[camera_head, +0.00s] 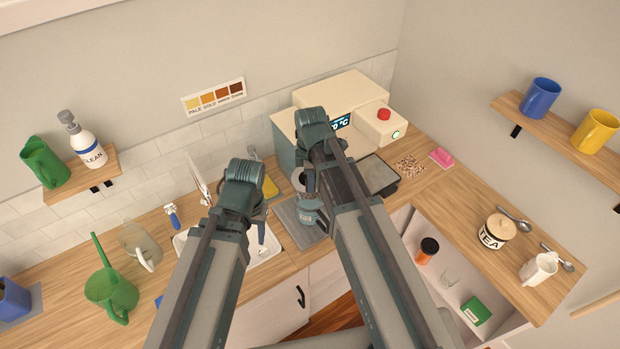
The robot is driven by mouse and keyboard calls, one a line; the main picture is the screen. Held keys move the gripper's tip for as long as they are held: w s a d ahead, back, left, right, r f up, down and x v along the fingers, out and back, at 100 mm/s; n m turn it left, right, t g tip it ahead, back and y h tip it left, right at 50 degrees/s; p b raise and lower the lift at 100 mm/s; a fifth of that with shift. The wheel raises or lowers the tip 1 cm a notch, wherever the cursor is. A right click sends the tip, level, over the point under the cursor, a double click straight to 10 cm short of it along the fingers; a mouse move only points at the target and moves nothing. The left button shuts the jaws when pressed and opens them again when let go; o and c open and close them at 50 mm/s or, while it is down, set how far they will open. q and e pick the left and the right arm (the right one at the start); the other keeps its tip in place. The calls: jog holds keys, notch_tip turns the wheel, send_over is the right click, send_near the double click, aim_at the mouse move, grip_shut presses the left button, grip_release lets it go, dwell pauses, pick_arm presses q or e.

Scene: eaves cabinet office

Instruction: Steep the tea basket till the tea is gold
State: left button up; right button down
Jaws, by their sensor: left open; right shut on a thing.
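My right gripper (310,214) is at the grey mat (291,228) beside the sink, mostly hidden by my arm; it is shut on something. I cannot make out the tea basket or what the gripper holds. A colour card (213,97) on the wall runs from pale through gold to dark. The tea's colour is not visible.
A cream machine (350,100) stands behind my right arm. A TEA jar (492,233) and white mug (538,269) stand at right. A glass jug (140,245) and green watering can (112,290) stand left.

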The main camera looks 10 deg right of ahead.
jog(key=shift+w+f, duration=0.15)
jog(key=shift+f, duration=0.2)
jog(key=shift+f+b, duration=0.15)
jog(key=shift+b, duration=0.3)
jog(key=shift+f+b, duration=4.3)
jog(key=shift+f, duration=0.2)
dwell(2.7)
